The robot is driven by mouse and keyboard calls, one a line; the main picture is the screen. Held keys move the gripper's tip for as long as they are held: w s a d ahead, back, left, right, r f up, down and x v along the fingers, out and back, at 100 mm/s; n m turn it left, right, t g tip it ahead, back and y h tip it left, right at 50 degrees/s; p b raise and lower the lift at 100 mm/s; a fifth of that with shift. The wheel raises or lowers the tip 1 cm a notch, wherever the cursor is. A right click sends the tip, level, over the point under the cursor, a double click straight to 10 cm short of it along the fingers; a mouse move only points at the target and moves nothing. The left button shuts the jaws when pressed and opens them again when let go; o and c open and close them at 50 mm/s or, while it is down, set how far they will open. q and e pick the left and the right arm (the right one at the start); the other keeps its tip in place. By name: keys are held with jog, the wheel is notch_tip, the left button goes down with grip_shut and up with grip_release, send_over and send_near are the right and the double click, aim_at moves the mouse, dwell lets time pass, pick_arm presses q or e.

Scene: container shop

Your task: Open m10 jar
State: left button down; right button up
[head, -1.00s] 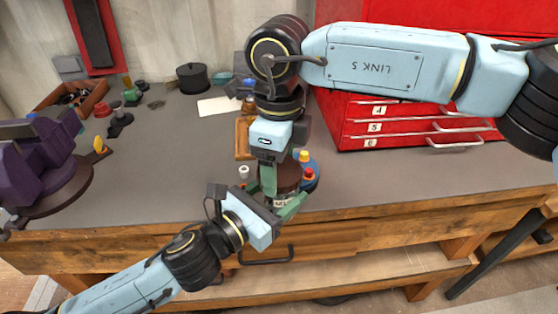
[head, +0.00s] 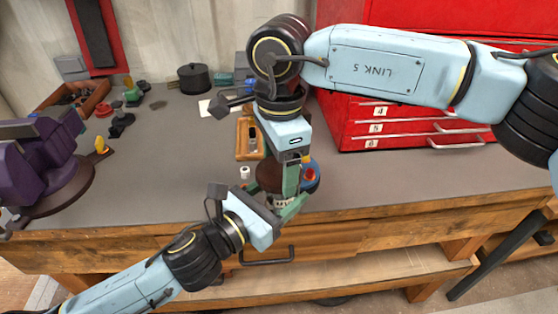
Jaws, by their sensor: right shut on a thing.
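The jar stands near the front edge of the bench, with a dark brown lid (head: 268,176) and a pale label (head: 282,203) that is partly covered. My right gripper (head: 287,187) points down from above and is shut on the lid; its near finger hides part of the lid. My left gripper (head: 289,210) reaches in from the lower left, with its green fingers at the jar's lower body. One finger shows on the jar's right side. Whether the fingers press on the glass is hidden.
A blue round holder (head: 311,178) with a red piece is close behind the jar on the right. A small white part (head: 244,172) and a wooden tray (head: 243,152) are behind left. A red drawer cabinet (head: 350,140) stands right, a purple vise (head: 40,170) far left.

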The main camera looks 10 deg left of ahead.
jog(key=shift+r, duration=0.1)
jog(key=shift+r, duration=1)
jog(key=shift+r, duration=0.15)
